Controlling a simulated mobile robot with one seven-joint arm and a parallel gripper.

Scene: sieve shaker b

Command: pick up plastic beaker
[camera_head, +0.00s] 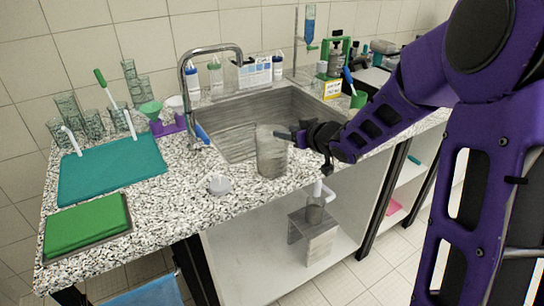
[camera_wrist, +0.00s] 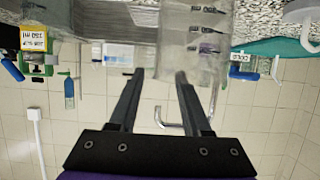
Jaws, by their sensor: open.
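The plastic beaker (camera_head: 271,155) is clear and grey, standing upright on the speckled counter at the front edge of the sink. In the wrist view, which is upside down, the beaker (camera_wrist: 205,45) with its dark printed marks is at the upper middle, right of centre. My gripper (camera_head: 291,136) is just right of the beaker's upper part in the head view. In the wrist view my gripper (camera_wrist: 159,75) is open with nothing held. One fingertip overlaps the beaker's rim area; the other is clear of it. I cannot tell whether they touch.
The sink (camera_head: 235,115) and its tap (camera_head: 212,52) are behind the beaker. A small white round item (camera_head: 219,184) lies left of it. A teal mat (camera_head: 110,175) and green tray (camera_head: 86,225) are further left, with several glasses behind. An open shelf is below.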

